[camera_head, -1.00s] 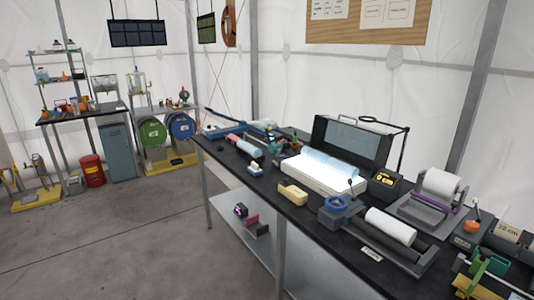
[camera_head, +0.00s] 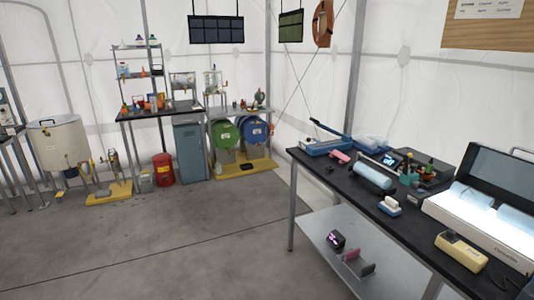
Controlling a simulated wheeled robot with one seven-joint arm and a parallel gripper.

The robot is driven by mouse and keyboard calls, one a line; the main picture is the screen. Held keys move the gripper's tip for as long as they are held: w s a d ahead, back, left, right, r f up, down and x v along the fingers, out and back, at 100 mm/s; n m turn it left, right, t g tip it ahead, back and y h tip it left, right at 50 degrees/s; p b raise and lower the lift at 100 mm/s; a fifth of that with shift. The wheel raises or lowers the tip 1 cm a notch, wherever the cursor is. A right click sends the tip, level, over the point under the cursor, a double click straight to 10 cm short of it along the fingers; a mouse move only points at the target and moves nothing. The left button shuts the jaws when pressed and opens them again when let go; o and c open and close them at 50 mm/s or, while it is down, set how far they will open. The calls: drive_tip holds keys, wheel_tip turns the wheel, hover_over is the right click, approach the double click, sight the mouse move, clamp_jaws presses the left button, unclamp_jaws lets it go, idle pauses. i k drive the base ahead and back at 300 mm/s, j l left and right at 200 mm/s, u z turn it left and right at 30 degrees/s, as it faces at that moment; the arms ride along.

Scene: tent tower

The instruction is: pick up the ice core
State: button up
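Pale blue, ice-like cylinders lie on the bright light box (camera_head: 450,215) at the right of the head view. One piece (camera_head: 470,197) is whole in view, and another (camera_head: 517,220) is cut by the right edge. A further pale blue cylinder (camera_head: 373,176) lies on the black bench left of the light box. I cannot tell which of these is the ice core of the task. My gripper is not in view.
The black bench (camera_head: 345,183) has a lower shelf (camera_head: 335,222) with small devices. A white-blue block (camera_head: 389,206) and a cream device (camera_head: 460,250) lie near its front edge. Drums (camera_head: 225,135) and a red can (camera_head: 163,169) stand at the back. The grey floor at left is clear.

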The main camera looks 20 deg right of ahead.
sight(485, 202)
drive_tip(key=i+z, duration=0.2)
drive_tip(key=i, duration=0.2)
drive_tip(key=i+j+z, duration=0.25)
drive_tip(key=i, duration=0.15)
drive_tip(key=i+j+z, duration=0.2)
drive_tip(key=i, duration=0.2)
drive_tip(key=l, duration=0.1)
